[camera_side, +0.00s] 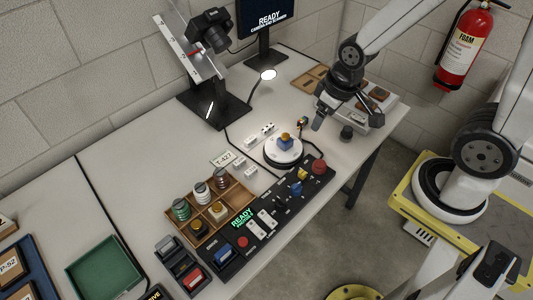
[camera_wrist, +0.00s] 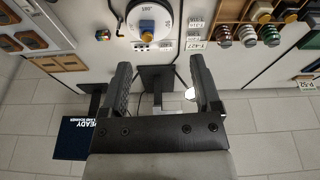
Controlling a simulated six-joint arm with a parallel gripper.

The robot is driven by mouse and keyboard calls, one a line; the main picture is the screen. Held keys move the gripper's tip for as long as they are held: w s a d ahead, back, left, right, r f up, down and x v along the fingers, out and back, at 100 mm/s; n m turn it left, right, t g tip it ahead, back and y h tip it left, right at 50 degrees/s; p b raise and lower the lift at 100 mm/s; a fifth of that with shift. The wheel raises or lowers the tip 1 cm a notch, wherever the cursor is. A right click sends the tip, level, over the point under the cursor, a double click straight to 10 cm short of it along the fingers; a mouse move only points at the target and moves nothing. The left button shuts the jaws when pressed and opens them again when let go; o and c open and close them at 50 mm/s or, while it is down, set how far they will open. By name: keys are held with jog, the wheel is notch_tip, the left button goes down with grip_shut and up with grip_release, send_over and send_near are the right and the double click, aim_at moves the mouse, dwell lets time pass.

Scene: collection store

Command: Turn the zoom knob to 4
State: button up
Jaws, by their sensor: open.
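A black control panel (camera_side: 265,222) lies along the table's front edge in the side view. It carries several knobs and buttons, among them a black knob (camera_side: 282,202), a blue one (camera_side: 296,187), a yellow one (camera_side: 303,174) and a red one (camera_side: 319,167). The labels are too small to read, so I cannot tell which is the zoom knob. My gripper (camera_side: 347,120) is open and empty above the table's far right part, apart from the panel. In the wrist view its two black fingers (camera_wrist: 160,64) stand wide apart, and the panel is not clearly seen there.
A white turntable (camera_side: 283,158) bears a blue and yellow piece, behind the panel. A wooden tray (camera_side: 211,234) with several spools stands left. A camera stand (camera_side: 214,108) and a monitor (camera_side: 266,20) stand at the back. A green tray (camera_side: 104,267) lies front left.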

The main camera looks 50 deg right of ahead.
notch_tip(320, 180, down, 2)
jog(key=a+n, duration=0.1)
jog(key=n, duration=0.4)
jog(key=n+g, duration=0.2)
jog(key=n, duration=2)
send_over(297, 185)
notch_tip(297, 185, down, 10)
jog(key=r, duration=0.1)
jog(key=f+n, duration=0.1)
jog(key=n, duration=0.1)
jog(key=f+n, duration=0.1)
jog(key=n, duration=0.1)
jog(key=f+n, duration=0.1)
jog(key=n, duration=0.1)
jog(key=shift+a+g+h, duration=0.25)
jog(key=shift+g+h, duration=0.05)
jog(key=shift+g, duration=0.1)
jog(key=shift+f, duration=0.2)
jog(key=shift+d+f, duration=0.2)
jog(key=shift+f, duration=3.35)
jog(key=shift+f, duration=0.2)
